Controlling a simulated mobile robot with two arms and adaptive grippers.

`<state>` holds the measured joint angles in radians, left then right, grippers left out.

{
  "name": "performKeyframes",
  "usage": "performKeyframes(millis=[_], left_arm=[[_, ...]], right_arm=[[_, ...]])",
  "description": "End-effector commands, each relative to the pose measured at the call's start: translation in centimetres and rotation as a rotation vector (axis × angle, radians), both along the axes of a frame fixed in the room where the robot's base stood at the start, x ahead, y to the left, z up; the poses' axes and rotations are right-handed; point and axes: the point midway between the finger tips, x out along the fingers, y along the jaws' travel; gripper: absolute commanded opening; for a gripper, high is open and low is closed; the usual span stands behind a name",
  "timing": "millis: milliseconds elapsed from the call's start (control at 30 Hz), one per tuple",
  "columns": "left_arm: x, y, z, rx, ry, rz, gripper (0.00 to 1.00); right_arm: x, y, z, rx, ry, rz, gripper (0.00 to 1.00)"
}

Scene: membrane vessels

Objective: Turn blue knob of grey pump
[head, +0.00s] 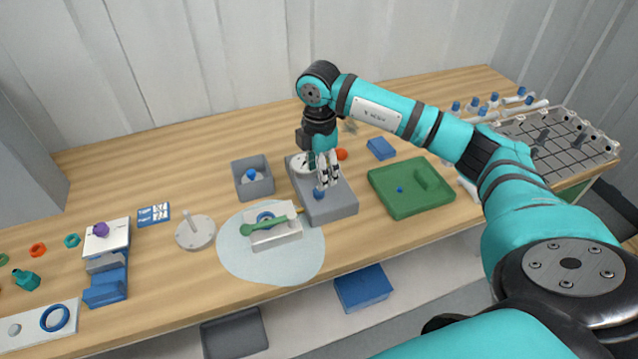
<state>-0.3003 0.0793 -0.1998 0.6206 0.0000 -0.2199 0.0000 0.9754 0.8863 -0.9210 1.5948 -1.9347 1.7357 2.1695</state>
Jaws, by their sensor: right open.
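The grey pump (335,208) is a low grey block on the wooden table near the middle of the head view. A white round part (302,164) sits on its back left. The blue knob (319,193) stands on its front part. My right gripper (328,190) points down over the pump with its fingers at the blue knob. The gripper is open. The fingers partly cover the knob's right side, and I cannot tell whether they touch it. My left gripper is not in view.
A grey box (254,189) with a blue-topped part stands left of the pump. A green tray (430,205) lies right of it. A light blue mat (240,262) with a white holder and green tool lies front left.

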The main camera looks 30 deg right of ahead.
Motion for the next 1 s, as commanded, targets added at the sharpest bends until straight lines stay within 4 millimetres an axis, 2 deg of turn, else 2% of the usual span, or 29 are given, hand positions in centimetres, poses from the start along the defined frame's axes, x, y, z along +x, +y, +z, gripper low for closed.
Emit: performKeyframes(millis=[100,300,500,700,767,1000], left_arm=[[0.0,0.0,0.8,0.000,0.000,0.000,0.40],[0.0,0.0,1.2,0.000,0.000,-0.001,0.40],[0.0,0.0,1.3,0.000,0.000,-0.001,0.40],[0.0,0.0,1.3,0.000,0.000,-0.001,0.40],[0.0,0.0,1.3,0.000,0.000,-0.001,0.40],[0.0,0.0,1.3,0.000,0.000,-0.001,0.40]], right_arm=[[-0.1,0.0,-2.3,0.000,0.005,0.000,0.51],[0.0,0.1,-5.0,0.001,0.003,0.001,0.51],[0.0,0.0,-6.0,0.000,0.000,0.002,0.51],[0.0,0.0,-6.0,0.000,0.000,0.002,0.51],[0.0,0.0,-6.0,0.000,0.000,0.002,0.46],[0.0,0.0,-6.0,0.001,0.000,0.002,0.15]])
